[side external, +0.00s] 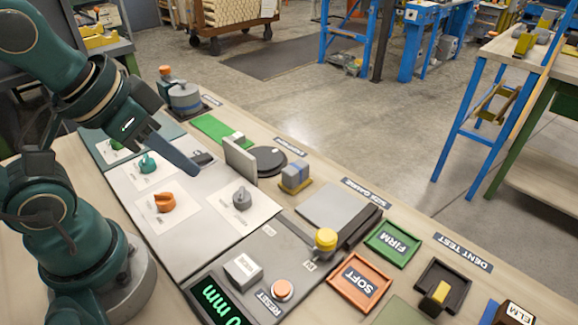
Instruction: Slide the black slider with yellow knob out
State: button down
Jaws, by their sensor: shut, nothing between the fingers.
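The yellow knob (326,238) stands upright on the size gauge near the middle right of the panel. The black slider (357,229) is a dark bar running diagonally beside a grey plate (332,205), with the knob near its front end. My gripper (194,171) is shut and empty. It is above the panel, well to the left of the knob and apart from it, with its fingers pointing down to the right. How far the slider stands along its track is hard to tell.
An orange knob (164,202), a teal knob (147,162) and a grey knob (242,198) stand on the panel. An upright grey plate (239,158) rises beyond my gripper. A reset button (282,290) and green display (217,303) are in front. Orange and green trays (392,243) lie right.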

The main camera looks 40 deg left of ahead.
jog(key=c, duration=0.9)
grip_release()
jog(key=shift+s, duration=0.1)
jog(key=o, duration=0.4)
jog(key=shift+w+r+m, duration=0.25)
jog(key=shift+r+m, duration=0.05)
jog(key=shift+r, duration=0.2)
jog(key=shift+o, duration=0.2)
jog(key=w+d+r+m, duration=0.1)
jog(key=w+r+m, duration=0.1)
jog(key=w+r, duration=0.2)
jog(key=m+g, duration=0.6)
send_over(327, 235)
notch_tip(327, 235, down, 12)
jog(key=shift+r, duration=0.25)
jog(key=shift+f, duration=2.35)
grip_shut()
